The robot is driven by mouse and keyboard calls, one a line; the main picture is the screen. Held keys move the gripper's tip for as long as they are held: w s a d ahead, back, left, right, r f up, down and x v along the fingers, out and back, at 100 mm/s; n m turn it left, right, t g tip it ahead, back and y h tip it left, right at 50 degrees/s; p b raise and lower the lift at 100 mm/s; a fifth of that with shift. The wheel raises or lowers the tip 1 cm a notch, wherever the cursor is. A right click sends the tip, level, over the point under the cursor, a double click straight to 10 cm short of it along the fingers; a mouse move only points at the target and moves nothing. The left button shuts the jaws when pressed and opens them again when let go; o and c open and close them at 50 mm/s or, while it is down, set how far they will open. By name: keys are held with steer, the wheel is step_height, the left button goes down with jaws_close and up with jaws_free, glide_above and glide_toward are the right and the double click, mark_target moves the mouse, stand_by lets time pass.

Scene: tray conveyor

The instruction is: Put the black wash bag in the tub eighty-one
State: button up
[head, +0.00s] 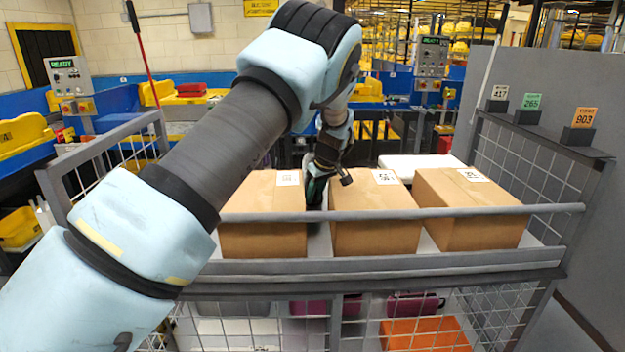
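My gripper (318,190) points down between the left and middle cardboard boxes on the cart's upper shelf. Its fingers are small, dark and partly hidden by the boxes, so I cannot tell whether they are open or hold something. I cannot make out a black wash bag; dark shapes around the fingers blend with the gripper. Yellow tubs stand at the left (24,136), lower left (18,228) and behind my arm (370,88). No tub number eighty-one is legible.
Three labelled cardboard boxes, left (262,238), middle (375,235) and right (470,215), fill the shelf behind a grey rail (420,212). Below are purple bags (415,305) and an orange container (425,335). Number cards (580,120) stand on the right ledge.

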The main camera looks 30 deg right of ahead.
steer(key=shift+c, duration=0.3)
jaws_close()
steer(key=shift+r, duration=0.1)
stand_by(0.9)
